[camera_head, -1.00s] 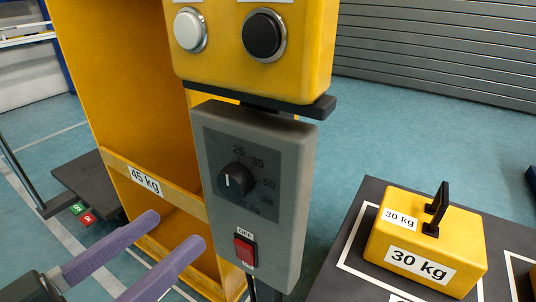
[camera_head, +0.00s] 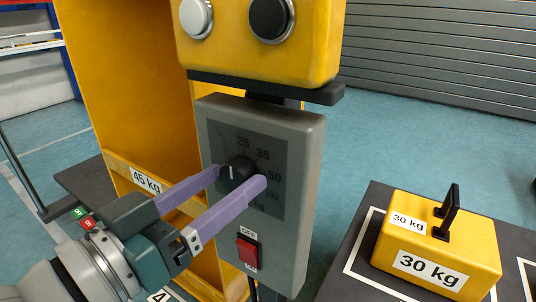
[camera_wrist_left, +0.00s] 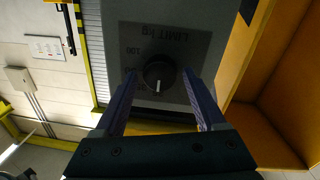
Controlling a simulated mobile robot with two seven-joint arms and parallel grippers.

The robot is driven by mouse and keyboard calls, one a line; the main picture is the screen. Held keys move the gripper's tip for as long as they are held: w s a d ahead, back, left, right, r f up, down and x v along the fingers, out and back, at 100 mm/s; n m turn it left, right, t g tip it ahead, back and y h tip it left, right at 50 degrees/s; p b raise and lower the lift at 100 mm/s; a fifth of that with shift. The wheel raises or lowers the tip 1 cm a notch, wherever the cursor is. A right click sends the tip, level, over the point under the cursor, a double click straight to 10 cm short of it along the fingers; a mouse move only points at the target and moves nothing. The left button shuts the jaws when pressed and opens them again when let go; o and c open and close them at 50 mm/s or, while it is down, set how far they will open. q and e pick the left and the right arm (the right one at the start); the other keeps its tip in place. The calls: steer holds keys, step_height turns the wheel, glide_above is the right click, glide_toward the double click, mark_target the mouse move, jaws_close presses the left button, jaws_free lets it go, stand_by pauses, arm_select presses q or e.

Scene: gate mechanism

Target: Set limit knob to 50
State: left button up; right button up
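The limit knob (camera_head: 237,170) is a round black dial with a white pointer line on a grey control box (camera_head: 305,185). My left gripper (camera_head: 242,177) has two purple fingers, spread open, with tips at the left and lower right of the knob. In the left wrist view the knob (camera_wrist_left: 159,73) sits between the two fingers, with a visible gap on each side. I cannot tell how deep the tips reach. My right gripper is not in view.
Below the dial is a red OFF-labelled switch (camera_head: 247,251). Above the box, a yellow housing (camera_head: 322,45) carries a white button (camera_head: 195,17) and a black button (camera_head: 270,18). A yellow 30 kg weight (camera_head: 440,250) stands on a dark platform at right.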

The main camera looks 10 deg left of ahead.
arm_select(q)
jaws_close()
stand_by(0.3)
steer(key=m+p, duration=0.2)
steer(key=shift+r+m, duration=0.2)
steer(key=shift+m, duration=0.2)
steer(key=m+p, duration=0.2)
steer(key=m, duration=0.2)
steer(key=shift+y, duration=0.3)
steer(key=m+p, duration=0.1)
steer(key=m, duration=0.3)
steer(key=shift+d+m+p, duration=0.1)
steer(key=shift+m+p, duration=0.2)
steer(key=shift+p, duration=0.05)
steer(key=shift+s+f+m+y, duration=0.15)
steer(key=shift+m+y, duration=0.15)
steer(key=shift+m, duration=1.5)
